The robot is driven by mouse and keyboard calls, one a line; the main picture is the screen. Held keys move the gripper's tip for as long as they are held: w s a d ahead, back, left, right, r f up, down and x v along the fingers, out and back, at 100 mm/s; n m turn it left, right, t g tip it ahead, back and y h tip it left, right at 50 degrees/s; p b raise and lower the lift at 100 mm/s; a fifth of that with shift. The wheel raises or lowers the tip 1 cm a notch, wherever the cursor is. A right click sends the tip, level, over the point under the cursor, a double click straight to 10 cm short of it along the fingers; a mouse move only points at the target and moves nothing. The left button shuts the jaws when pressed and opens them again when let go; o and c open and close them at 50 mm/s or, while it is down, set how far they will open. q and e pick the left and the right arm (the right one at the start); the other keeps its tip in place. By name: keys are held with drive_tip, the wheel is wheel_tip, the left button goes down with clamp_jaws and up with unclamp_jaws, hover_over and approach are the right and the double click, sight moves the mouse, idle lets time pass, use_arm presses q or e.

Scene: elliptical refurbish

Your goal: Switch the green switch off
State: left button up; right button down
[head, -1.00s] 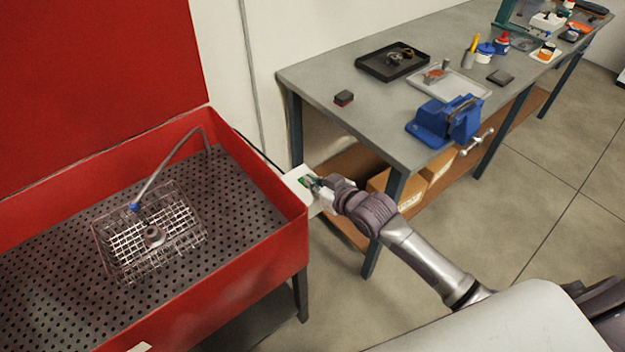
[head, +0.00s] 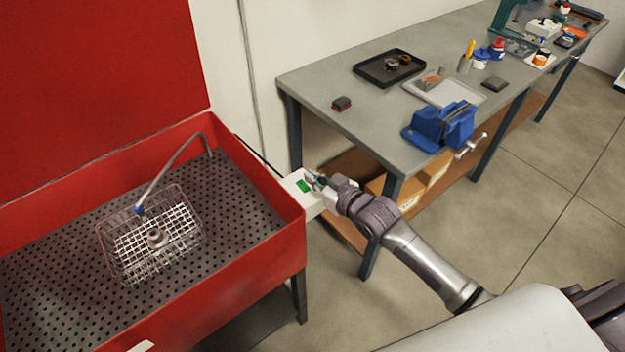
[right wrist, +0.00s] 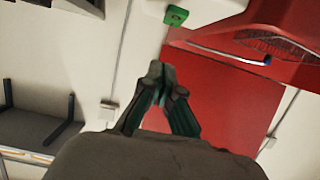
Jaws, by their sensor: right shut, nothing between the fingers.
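The green switch (head: 303,186) sits on a white box (head: 312,206) fixed to the right side of the red parts washer. In the right wrist view the green switch (right wrist: 175,16) shows near the top edge, on the white box (right wrist: 212,8). Which way the switch is set cannot be told. My left gripper is not in view.
The red washer basin (head: 303,235) holds a wire basket (head: 110,262) and a hose (head: 170,165). Bench legs stand close to my right arm.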

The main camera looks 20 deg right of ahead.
drive_tip(key=s+d+b, duration=0.1)
drive_tip(key=s+d, duration=0.2)
drive_tip(key=s, duration=0.6)
drive_tip(key=shift+r+b, duration=0.15)
drive_tip(key=shift+b, duration=0.2)
drive_tip(key=shift+d, duration=0.1)
